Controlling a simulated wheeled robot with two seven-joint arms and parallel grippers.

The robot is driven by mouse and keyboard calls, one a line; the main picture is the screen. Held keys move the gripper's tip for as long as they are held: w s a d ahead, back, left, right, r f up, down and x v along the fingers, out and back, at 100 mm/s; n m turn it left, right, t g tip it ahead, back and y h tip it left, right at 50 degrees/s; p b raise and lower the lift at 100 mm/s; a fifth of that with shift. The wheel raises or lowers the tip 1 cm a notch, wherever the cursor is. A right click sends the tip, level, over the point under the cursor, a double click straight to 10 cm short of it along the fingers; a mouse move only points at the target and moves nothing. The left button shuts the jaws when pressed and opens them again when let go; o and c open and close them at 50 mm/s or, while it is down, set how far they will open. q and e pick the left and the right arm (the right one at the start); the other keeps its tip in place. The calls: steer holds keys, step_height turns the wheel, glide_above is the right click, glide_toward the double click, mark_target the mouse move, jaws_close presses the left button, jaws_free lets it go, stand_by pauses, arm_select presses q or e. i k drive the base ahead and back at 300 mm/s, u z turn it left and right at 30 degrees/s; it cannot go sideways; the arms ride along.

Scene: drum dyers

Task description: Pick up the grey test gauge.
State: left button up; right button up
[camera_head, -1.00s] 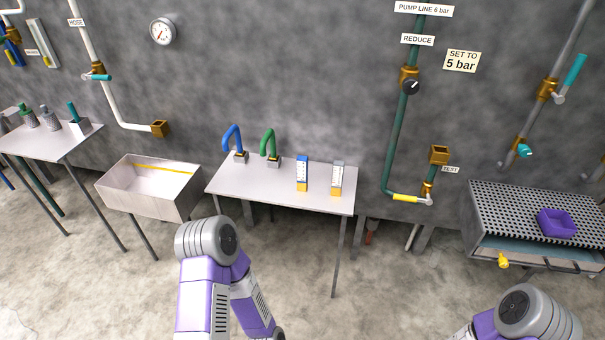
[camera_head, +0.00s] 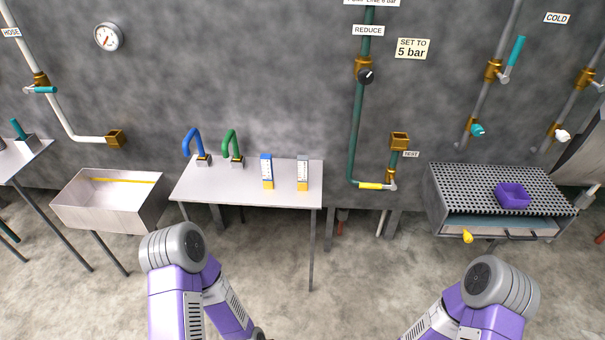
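The grey test gauge (camera_head: 303,172) stands upright near the right end of the small white table (camera_head: 245,192). It has a grey top, a pale scaled face and a yellow base. A similar gauge with a blue top (camera_head: 267,171) stands to its left, a small gap apart. Both of my arms show only as purple and grey links at the bottom of the head view, in front of and below the table. Neither gripper is in the picture, so nothing shows of what they hold.
Blue (camera_head: 191,142) and green (camera_head: 231,143) hose bends stand on the table's left part. A white basin (camera_head: 108,208) is at left. A green pipe (camera_head: 356,130) ends in a brass socket (camera_head: 400,141).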

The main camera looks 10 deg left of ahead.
mark_target(302, 160)
steer(key=u, duration=0.5)
steer(key=i, duration=1.25)
steer(key=z, duration=0.3)
